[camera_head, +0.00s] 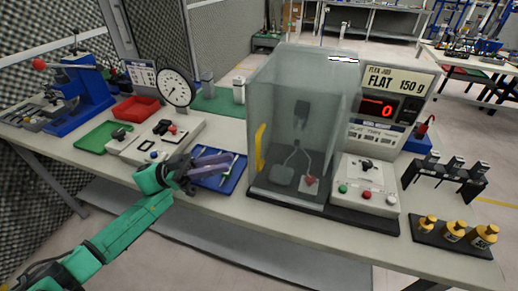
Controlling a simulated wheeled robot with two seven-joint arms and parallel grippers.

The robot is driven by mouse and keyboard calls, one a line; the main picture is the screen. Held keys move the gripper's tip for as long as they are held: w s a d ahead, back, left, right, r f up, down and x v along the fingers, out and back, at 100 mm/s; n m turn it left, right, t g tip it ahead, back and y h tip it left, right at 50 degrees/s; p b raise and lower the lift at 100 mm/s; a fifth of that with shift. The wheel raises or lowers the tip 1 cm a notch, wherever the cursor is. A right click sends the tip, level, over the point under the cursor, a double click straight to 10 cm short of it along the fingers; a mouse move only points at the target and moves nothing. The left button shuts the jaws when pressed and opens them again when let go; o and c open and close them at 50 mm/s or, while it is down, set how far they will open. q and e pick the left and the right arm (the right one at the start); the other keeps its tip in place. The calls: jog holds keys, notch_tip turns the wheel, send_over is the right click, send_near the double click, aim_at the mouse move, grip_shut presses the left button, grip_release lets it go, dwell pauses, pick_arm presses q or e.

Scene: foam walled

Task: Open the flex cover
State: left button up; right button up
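The flex cover (275,106) is a clear, greyish box on the bench at the middle of the head view. It stands upright and looks shut, with a yellow handle (261,147) on its left front side. Inside it I see a dark fixture, a small plate and a red-topped part. My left gripper (230,160) is to the left of the cover, above the blue tray, apart from the handle. Its purple-grey fingers point right towards the handle and hold nothing I can make out. Their gap is too unclear to judge. My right gripper is not in view.
A blue tray (226,184) with tools lies under my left gripper. A dial gauge (174,88), red bin (136,109) and green tray (98,137) are at left.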

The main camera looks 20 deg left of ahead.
aim_at(258, 170)
pick_arm(q)
jog(key=p+x, duration=0.1)
jog(key=x, duration=0.3)
jog(key=p+x, duration=0.2)
jog(key=x, duration=0.3)
jog(key=shift+w, duration=0.25)
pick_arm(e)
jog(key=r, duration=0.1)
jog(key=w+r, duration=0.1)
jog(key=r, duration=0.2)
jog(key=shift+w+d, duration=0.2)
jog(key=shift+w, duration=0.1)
pick_arm(q)
grip_shut()
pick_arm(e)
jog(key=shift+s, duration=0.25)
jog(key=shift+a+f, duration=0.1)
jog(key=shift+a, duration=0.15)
